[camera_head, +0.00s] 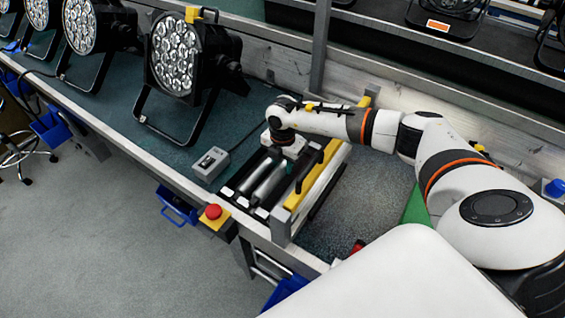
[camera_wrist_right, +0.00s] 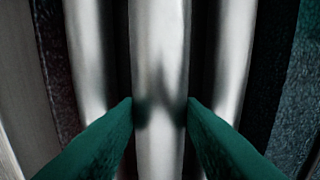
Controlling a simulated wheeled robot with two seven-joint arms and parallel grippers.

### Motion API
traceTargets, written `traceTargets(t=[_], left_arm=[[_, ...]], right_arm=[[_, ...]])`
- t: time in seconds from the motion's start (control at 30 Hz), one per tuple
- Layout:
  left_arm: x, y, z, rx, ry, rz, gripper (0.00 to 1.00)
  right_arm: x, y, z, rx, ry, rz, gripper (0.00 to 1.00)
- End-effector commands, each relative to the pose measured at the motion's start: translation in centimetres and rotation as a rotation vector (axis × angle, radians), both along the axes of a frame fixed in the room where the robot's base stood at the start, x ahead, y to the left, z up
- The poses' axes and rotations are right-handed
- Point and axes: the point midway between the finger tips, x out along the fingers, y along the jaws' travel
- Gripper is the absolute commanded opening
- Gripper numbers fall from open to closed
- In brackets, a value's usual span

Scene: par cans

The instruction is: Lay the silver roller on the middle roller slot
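My right gripper (camera_head: 287,148) points down over the far part of a roller rack (camera_head: 279,228) on the bench; its fingertips are hidden in the head view. Silver rollers (camera_head: 268,186) lie side by side in the rack, lengthwise. In the right wrist view, the green fingers (camera_wrist_right: 160,102) sit on either side of the middle silver roller (camera_wrist_right: 160,45), with their tips against its edges. A left roller (camera_wrist_right: 92,45) and a right roller (camera_wrist_right: 237,45) flank it, parallel and separated by dark gaps. Whether the middle roller rests fully in its slot cannot be told. My left gripper is not in view.
A grey switch box (camera_head: 210,163) lies left of the rack. A red button on a yellow box (camera_head: 213,212) is at the bench's front edge. A yellow bar (camera_head: 314,187) runs along the rack's right side. A large par can (camera_head: 177,55) stands behind left.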

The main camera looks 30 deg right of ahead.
Motion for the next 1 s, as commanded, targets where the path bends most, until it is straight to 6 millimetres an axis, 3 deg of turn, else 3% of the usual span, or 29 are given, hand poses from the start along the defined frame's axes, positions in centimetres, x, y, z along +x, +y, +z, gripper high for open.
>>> traceTargets(t=[0.03,0.13,0.53,1.0], left_arm=[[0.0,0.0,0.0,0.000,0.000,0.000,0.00],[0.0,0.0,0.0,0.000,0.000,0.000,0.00],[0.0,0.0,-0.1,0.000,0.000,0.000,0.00],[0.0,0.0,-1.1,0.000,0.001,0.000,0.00]], right_arm=[[0.1,0.0,0.1,0.000,-0.001,0.000,0.42],[0.0,0.0,0.0,0.000,-0.001,0.000,0.58],[0.1,0.0,0.9,0.000,-0.002,0.000,0.58],[0.1,0.0,9.9,0.001,-0.004,0.001,0.58]])
